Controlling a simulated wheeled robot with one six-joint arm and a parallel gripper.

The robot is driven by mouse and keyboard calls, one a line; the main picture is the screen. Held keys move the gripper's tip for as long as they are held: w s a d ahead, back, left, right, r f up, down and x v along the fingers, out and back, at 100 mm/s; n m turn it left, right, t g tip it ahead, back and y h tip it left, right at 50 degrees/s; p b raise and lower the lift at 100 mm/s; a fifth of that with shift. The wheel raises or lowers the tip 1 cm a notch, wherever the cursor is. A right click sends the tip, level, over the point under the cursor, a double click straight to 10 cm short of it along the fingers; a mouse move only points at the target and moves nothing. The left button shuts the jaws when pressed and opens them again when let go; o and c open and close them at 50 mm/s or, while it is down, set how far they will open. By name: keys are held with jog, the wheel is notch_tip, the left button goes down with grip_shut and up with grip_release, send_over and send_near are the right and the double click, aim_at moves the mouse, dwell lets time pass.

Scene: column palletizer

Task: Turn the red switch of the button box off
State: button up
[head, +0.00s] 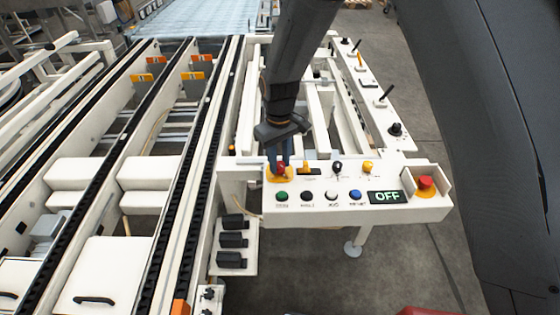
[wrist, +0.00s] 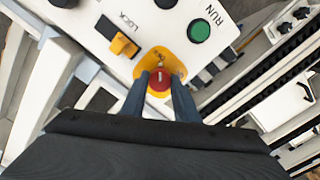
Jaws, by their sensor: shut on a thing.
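The white button box (head: 340,210) stands at the front of the conveyor frame. Its red switch (head: 281,168) sits on a yellow plate at the upper left of the panel. My gripper (head: 280,160) comes down on it from above and is shut on it. In the wrist view, the red switch (wrist: 159,82) lies between the two dark blue fingers of my gripper (wrist: 160,80), with the yellow plate (wrist: 161,58) around it. The display (head: 388,197) on the box reads OFF in green. The fingers hide the sides of the switch.
Beside the red switch are an orange switch (head: 308,168), a black knob (head: 337,167) and a yellow knob (head: 368,167). A row of buttons includes a green one (head: 282,196). A red mushroom button (head: 426,183) sits in a guard at the right.

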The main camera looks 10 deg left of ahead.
aim_at(280, 164)
jog(key=shift+w+n, duration=0.1)
jog(key=shift+n, duration=0.4)
jog(key=o, duration=1.1)
jog(key=shift+c, duration=0.2)
jog(key=shift+r+b, duration=0.8)
jog(key=shift+r, duration=3.15)
